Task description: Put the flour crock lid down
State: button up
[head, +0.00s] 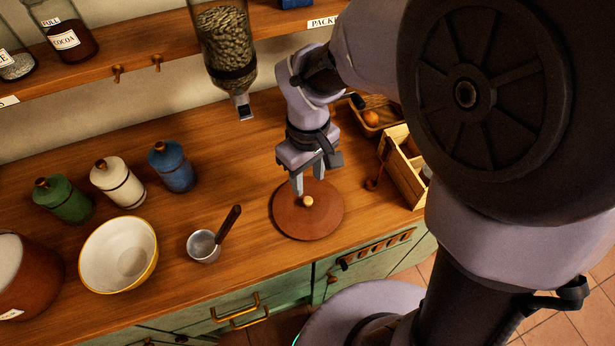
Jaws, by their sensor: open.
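The flour crock lid (290,217), a flat reddish-brown disc with a small pale knob, lies on the wooden counter. My gripper (309,186) is over the lid with its fingers pointing down, open, close to the knob. Whether a finger touches the knob I cannot tell. A large brown crock (38,283) stands at the left edge of the view, its top uncovered and pale inside; it is cut off by the frame.
A cream bowl (90,262) and a small metal scoop (203,246) stand left of the lid. Green (66,203), white (119,184) and blue (175,170) canisters stand behind. A glass dispenser (225,50) hangs above. A wooden box (405,180) is at right.

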jog(key=s+d+r+m+t+y, duration=0.1)
jog(key=s+d+r+m+t, duration=0.2)
jog(key=s+r+m, duration=0.2)
jog(key=s+d+r+m+t+y+p, duration=0.1)
jog(key=s+d+r+m+t, duration=0.1)
jog(key=s+r+m, duration=0.4)
notch_tip(320, 180, up, 5)
jog(key=shift+s+d+f+m+t, duration=0.15)
jog(key=shift+d+m+t, duration=0.25)
jog(key=shift+d, duration=0.45)
jog(key=shift+f, duration=0.1)
